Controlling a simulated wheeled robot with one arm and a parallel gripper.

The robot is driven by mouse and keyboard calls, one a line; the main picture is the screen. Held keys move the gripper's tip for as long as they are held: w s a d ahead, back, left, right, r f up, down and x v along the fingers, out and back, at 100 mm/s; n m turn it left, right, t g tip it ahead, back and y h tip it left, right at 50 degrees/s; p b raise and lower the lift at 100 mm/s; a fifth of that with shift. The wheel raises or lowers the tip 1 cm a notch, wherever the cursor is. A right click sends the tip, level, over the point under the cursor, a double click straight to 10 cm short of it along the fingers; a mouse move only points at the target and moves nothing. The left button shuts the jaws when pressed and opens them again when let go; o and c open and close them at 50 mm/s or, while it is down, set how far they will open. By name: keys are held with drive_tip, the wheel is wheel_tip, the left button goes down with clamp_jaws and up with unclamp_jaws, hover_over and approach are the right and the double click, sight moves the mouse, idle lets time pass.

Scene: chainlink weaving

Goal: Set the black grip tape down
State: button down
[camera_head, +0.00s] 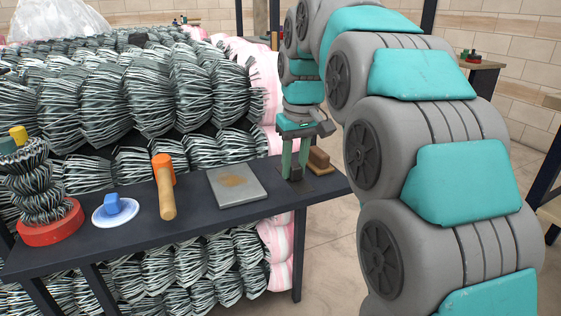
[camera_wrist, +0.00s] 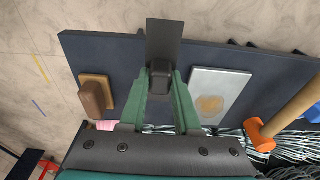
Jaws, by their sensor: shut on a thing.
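My gripper (camera_head: 294,176) points down over the right end of the dark table (camera_head: 130,235). In the wrist view its green fingers (camera_wrist: 161,92) are closed on the black grip tape (camera_wrist: 165,42), a flat dark rectangle with a small block between the fingertips. The tape's far end overlaps the table's edge in that view. In the head view the tape (camera_head: 297,187) is a dark patch under the fingers, low over the tabletop. I cannot tell whether it touches the table.
A wooden block on a base (camera_head: 318,161) stands close right of my gripper. Left of it lie a grey plate (camera_head: 237,187), an orange-headed mallet (camera_head: 165,185), a blue-and-white piece (camera_head: 114,210) and a red ring (camera_head: 50,226). Wire mesh rolls (camera_head: 150,95) stand behind.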

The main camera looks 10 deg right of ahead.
drive_tip(key=w, duration=0.6)
drive_tip(key=w+f+p, duration=0.1)
drive_tip(key=w, duration=0.2)
drive_tip(key=shift+w+a, duration=0.25)
drive_tip(key=shift+a, duration=0.15)
drive_tip(key=shift+w, duration=0.1)
drive_tip(key=shift+w, duration=0.15)
drive_tip(key=shift+f, duration=1.7)
drive_tip(key=shift+f, duration=0.15)
drive_tip(key=c, duration=0.6)
unclamp_jaws()
